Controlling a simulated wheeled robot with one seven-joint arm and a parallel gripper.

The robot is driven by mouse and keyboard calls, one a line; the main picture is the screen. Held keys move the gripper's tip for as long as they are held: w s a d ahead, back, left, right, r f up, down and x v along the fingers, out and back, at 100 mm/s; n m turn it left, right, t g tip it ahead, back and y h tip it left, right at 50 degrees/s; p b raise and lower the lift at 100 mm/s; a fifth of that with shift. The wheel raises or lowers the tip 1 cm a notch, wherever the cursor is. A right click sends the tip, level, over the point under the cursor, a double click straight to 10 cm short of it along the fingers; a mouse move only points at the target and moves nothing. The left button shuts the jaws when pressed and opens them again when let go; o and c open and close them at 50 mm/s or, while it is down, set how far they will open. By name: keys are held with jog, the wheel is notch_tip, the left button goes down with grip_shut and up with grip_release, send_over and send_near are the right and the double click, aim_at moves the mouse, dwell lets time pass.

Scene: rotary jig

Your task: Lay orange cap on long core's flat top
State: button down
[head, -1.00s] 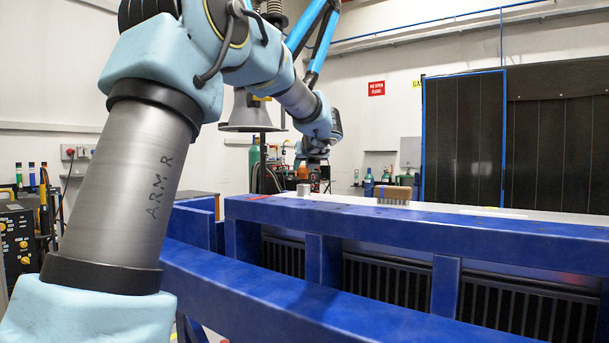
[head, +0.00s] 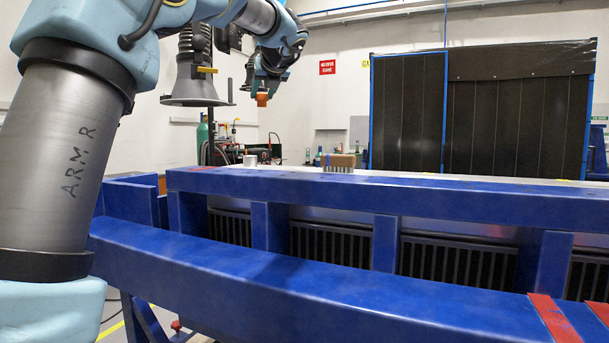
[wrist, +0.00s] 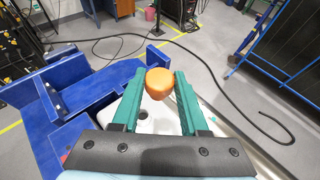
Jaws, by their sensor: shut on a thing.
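The orange cap (head: 262,99) hangs from the end of my gripper (head: 263,88), well above the workbench. In the wrist view the cap (wrist: 160,84) is between the two teal fingers of my gripper (wrist: 158,78), which is shut on it near the fingertips. A short grey cylinder (head: 250,160) stands on the bench below and slightly left of the cap. I cannot tell whether it is the long core. No other core can be made out.
A brown block with bristles (head: 338,161) stands on the bench to the right of the cylinder. The blue frame (head: 300,187) runs along the front. A dark cable (wrist: 235,100) lies on the floor. A grey funnel-shaped hood (head: 193,88) is left of the gripper.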

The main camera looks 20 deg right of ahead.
jog(key=s+d+f+b, duration=0.5)
jog(key=s+f+b, duration=0.15)
jog(key=b, duration=0.25)
notch_tip(320, 180, down, 10)
jog(key=b, duration=0.3)
jog(key=shift+c, duration=2.2)
grip_release()
jog(key=shift+f, duration=0.1)
jog(key=shift+r, duration=0.25)
jog(key=v, duration=1.2)
